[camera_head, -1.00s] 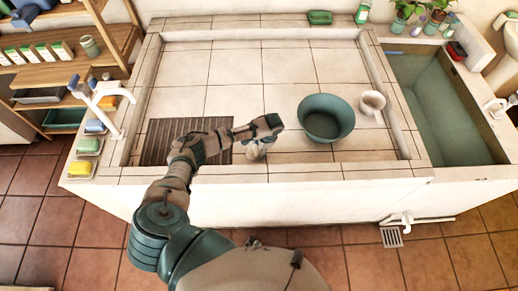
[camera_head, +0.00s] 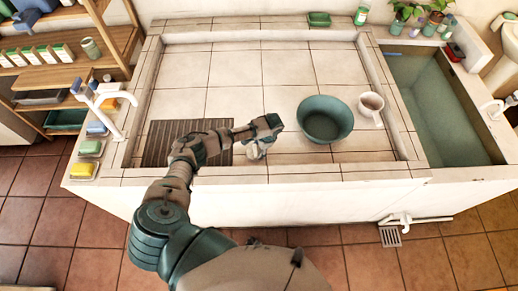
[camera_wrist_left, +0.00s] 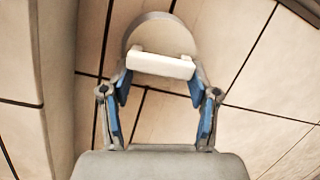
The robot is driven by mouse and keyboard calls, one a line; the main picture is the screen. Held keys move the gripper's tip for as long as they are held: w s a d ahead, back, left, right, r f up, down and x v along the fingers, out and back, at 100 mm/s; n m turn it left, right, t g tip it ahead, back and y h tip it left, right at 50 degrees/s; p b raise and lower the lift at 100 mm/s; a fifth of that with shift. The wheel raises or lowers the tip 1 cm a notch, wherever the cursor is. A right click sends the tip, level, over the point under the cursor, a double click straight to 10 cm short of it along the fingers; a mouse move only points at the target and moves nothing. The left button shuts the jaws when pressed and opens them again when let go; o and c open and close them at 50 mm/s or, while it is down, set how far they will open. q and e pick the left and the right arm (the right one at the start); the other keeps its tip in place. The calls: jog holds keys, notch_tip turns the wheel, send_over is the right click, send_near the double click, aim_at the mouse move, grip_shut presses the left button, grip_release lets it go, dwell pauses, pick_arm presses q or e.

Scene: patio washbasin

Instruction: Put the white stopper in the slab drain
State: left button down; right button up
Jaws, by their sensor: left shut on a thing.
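My left gripper (camera_head: 258,149) is low over the front part of the tiled slab (camera_head: 230,101), right of the dark slatted mat. In the left wrist view my left gripper (camera_wrist_left: 158,82) has its blue-padded fingers shut on the white stopper (camera_wrist_left: 160,65). There the stopper shows as a white bar with a pale grey, curved part beyond it. In the head view only a small pale bit of it shows under the fingers. I cannot make out the slab drain in either view; my arm and hand hide part of the slab. My right gripper is not in view.
A green bowl (camera_head: 325,119) stands just right of my gripper, with a white cup (camera_head: 370,104) beside it. The slatted mat (camera_head: 160,140) lies left. A raised rim (camera_head: 285,172) edges the slab's front. The back of the slab is clear.

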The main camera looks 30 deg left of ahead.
pick_arm(q)
jog(key=shift+d+p, duration=0.1)
jog(key=shift+p, duration=0.35)
jog(key=shift+f+b, duration=0.4)
jog(key=shift+f, duration=0.35)
dwell(0.5)
jog(key=c, duration=0.6)
grip_release()
jog(key=shift+o, duration=0.2)
jog(key=p+v, duration=1)
jog(key=v, duration=0.1)
jog(key=shift+p, duration=0.3)
